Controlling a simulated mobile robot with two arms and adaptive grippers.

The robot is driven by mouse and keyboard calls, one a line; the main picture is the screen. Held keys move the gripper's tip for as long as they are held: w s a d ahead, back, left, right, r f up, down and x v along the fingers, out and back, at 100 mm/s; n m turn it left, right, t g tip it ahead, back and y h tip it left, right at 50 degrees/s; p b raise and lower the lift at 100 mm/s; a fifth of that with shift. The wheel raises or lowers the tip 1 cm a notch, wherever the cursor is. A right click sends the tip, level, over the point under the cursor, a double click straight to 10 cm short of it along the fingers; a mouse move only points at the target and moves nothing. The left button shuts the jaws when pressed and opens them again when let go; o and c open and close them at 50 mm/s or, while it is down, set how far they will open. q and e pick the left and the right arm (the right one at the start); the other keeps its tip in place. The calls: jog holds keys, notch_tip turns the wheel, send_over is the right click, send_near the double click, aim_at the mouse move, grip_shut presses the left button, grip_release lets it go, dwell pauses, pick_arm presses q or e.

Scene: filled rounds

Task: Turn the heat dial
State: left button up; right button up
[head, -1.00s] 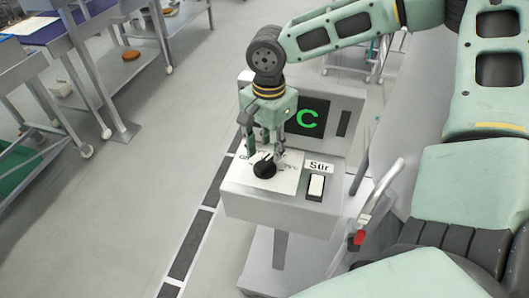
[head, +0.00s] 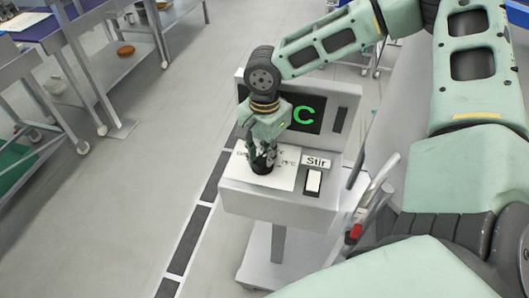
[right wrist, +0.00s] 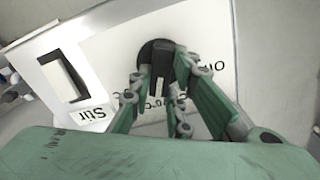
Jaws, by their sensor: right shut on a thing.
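The black heat dial (head: 261,167) sits on a white plate on top of a grey control box (head: 265,205). It also shows in the right wrist view (right wrist: 157,50). My right gripper (head: 262,157) points down over the dial and is shut on it, its green fingers (right wrist: 163,85) on either side of the knob. The gripper covers part of the plate's lettering. A display (head: 306,115) behind the dial shows a green letter C; its left part is hidden by the gripper. My left gripper is not in view.
A white rocker switch (head: 313,182) with a "Stir" label (head: 316,162) sits right of the dial. A red-tipped handle (head: 356,231) stands right of the box. Metal carts (head: 110,70) stand at the upper left; the floor between is clear.

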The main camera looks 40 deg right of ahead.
grip_shut()
jog(key=shift+w+n, duration=0.15)
jog(key=shift+n, duration=0.45)
jog(key=shift+a+n+b, duration=0.1)
jog(key=shift+n+b, duration=0.45)
jog(key=shift+n, duration=0.65)
jog(key=n, duration=0.2)
jog(key=shift+w+n, duration=0.15)
jog(key=shift+n, duration=0.15)
jog(key=n, duration=0.3)
jog(key=shift+w+a+n+b, duration=0.1)
jog(key=shift+a+n+b, duration=0.05)
jog(key=shift+n+b, duration=0.15)
jog(key=n, duration=0.4)
jog(key=shift+a+r+n, duration=0.1)
jog(key=shift+a+n, duration=0.1)
jog(key=shift+n, duration=0.1)
jog(key=n, duration=0.5)
jog(key=shift+a+p, duration=0.2)
jog(key=shift+p, duration=0.15)
jog(key=shift+n, duration=0.4)
jog(key=o, duration=0.9)
grip_release()
jog(key=shift+c, duration=0.2)
